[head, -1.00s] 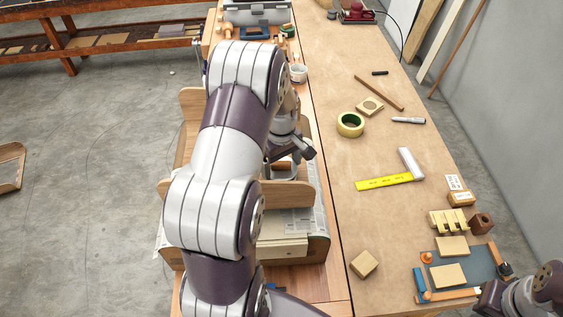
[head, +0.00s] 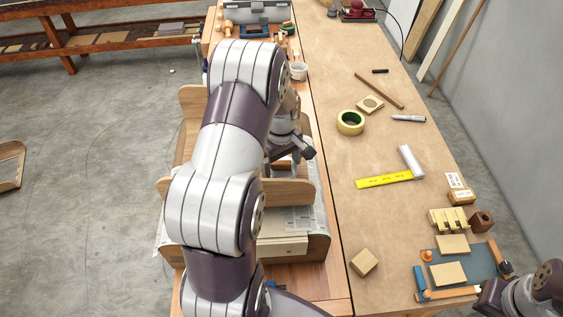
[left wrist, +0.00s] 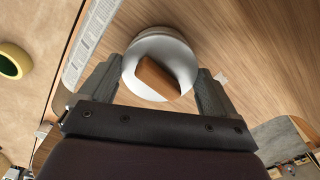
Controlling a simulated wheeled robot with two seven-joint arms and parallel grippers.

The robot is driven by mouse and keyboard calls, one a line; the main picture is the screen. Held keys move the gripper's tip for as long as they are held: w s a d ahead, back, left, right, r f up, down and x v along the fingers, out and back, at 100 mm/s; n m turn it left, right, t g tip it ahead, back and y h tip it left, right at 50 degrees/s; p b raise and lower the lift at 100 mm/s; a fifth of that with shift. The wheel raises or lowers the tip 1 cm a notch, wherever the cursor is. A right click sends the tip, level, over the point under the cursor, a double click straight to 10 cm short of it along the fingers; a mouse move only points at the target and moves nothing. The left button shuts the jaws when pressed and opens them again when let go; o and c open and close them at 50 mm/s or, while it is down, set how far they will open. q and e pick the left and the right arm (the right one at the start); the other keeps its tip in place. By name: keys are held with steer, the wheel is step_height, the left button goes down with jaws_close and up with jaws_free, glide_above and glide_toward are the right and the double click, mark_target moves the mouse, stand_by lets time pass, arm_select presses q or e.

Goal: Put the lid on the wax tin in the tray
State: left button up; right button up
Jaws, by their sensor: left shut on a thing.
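My left gripper (head: 290,158) reaches down beside an upright wooden panel (head: 285,192) of the wooden tray-like stand. In the left wrist view, my left gripper (left wrist: 160,75) is closed around the sides of a round whitish metal piece (left wrist: 140,88). An orange-brown block (left wrist: 157,78) lies slanted on or in it. I cannot tell whether the round piece is the lid or the tin. My arm hides much of the stand in the head view.
Newspaper (head: 303,220) lies under the stand. The bench middle has free room.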

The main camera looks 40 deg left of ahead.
arm_select(q)
steer(key=shift+f+b, duration=0.3)
steer(key=shift+f, duration=0.3)
stand_by(0.3)
steer(key=o, duration=0.7)
steer(key=shift+r, duration=0.15)
step_height(320, 180, up, 7)
steer(key=p, duration=0.6)
